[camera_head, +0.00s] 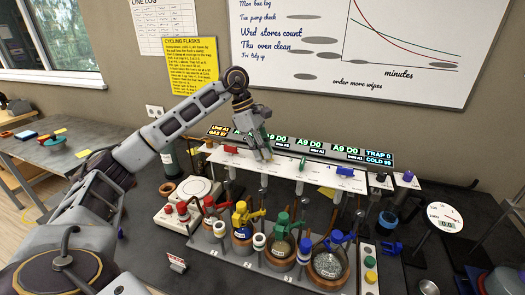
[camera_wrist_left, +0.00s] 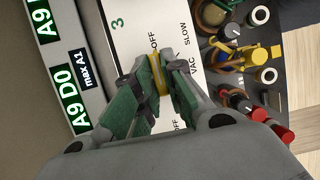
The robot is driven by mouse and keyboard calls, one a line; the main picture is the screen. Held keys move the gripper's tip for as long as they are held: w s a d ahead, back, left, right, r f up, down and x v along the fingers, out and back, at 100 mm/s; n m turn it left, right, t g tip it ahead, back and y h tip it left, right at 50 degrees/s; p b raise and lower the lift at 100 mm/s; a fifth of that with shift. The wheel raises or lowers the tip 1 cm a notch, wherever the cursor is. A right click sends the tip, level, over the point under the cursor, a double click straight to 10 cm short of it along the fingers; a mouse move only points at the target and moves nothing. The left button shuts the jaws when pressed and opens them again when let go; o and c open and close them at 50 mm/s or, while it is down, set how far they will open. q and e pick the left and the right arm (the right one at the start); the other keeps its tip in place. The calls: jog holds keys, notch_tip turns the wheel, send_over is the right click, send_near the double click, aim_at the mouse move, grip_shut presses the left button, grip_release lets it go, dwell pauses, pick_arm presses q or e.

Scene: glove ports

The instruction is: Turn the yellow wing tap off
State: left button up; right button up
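The yellow wing tap (camera_wrist_left: 160,76) shows in the left wrist view as a narrow yellow strip between my left fingertips. Its wing runs nearly up and down in that picture, with one end near a printed OFF on the white panel (camera_wrist_left: 133,45). My left gripper (camera_wrist_left: 163,72) has its green-padded fingers closed against both sides of it. In the head view my left gripper (camera_head: 262,152) reaches down to the panel between the red tap (camera_head: 230,149) and the green tap (camera_head: 303,164), hiding the yellow tap. My right gripper is out of view.
A blue tap (camera_head: 345,171) sits further right on the panel. Lit displays (camera_head: 310,146) run behind it. In front stand flasks with coloured clamps, including a yellow clamp (camera_head: 241,214), and a balance-like white box (camera_head: 190,195) at the left. A dial (camera_head: 444,216) stands at the right.

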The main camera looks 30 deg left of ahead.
pick_arm(q)
jog(key=o, duration=0.4)
jog(key=shift+v, duration=6.05)
